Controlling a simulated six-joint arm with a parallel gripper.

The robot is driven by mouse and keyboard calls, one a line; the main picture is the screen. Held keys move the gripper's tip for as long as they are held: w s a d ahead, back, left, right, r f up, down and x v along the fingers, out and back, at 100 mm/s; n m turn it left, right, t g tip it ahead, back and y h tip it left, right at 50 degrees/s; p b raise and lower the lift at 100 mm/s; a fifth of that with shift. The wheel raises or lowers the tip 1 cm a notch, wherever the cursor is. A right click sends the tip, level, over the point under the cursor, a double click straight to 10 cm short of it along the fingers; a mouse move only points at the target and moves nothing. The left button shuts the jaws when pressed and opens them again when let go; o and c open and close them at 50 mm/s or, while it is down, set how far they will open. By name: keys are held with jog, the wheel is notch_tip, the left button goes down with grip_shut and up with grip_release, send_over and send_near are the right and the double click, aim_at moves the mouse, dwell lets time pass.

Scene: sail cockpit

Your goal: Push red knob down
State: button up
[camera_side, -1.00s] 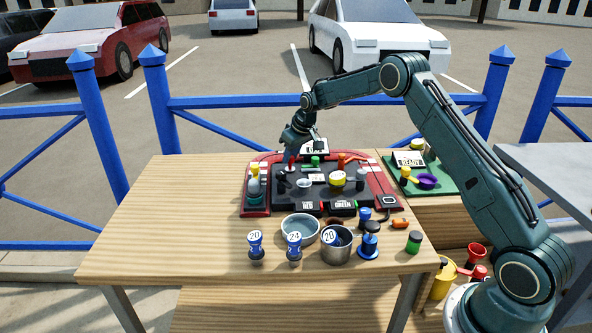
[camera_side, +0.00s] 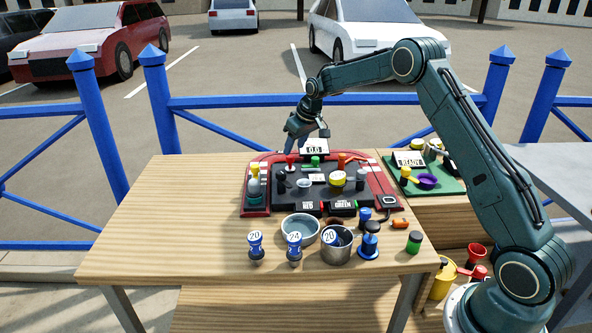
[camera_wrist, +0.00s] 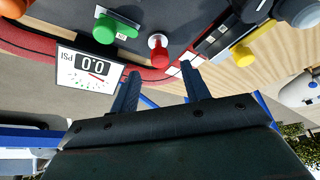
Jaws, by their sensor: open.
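The red knob (camera_side: 291,159) stands at the back left of the red-edged black panel (camera_side: 250,205). In the wrist view the red knob (camera_wrist: 158,52) shows with a pale disc at one end, just beyond my fingertips. My gripper (camera_side: 290,147) is at the panel's back edge, close behind the red knob. In the wrist view its two fingers (camera_wrist: 158,78) are spread apart with nothing between them. Whether the knob is up or down is hard to tell.
A gauge reading 0.0 PSI (camera_wrist: 85,70) and a green knob (camera_wrist: 105,30) stand beside the red knob. A yellow piece (camera_wrist: 243,55) is on its other side. Bowls, including a grey one (camera_side: 300,239), and blue-topped pieces fill the front. The table's left side is clear.

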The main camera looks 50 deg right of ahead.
jog(key=v, duration=0.9)
jog(key=s+a+r, duration=0.6)
jog(key=s+a, duration=0.1)
jog(key=s, duration=0.3)
jog(key=s+a+r, duration=0.6)
jog(key=s, duration=0.4)
jog(key=s+a+f, duration=0.2)
jog(key=s, duration=0.8)
jog(key=s+a+f+t, duration=0.1)
jog(key=s+a+f, duration=0.1)
jog(key=s, duration=0.9)
jog(key=shift+a+f, duration=0.2)
jog(key=shift+a, duration=0.3)
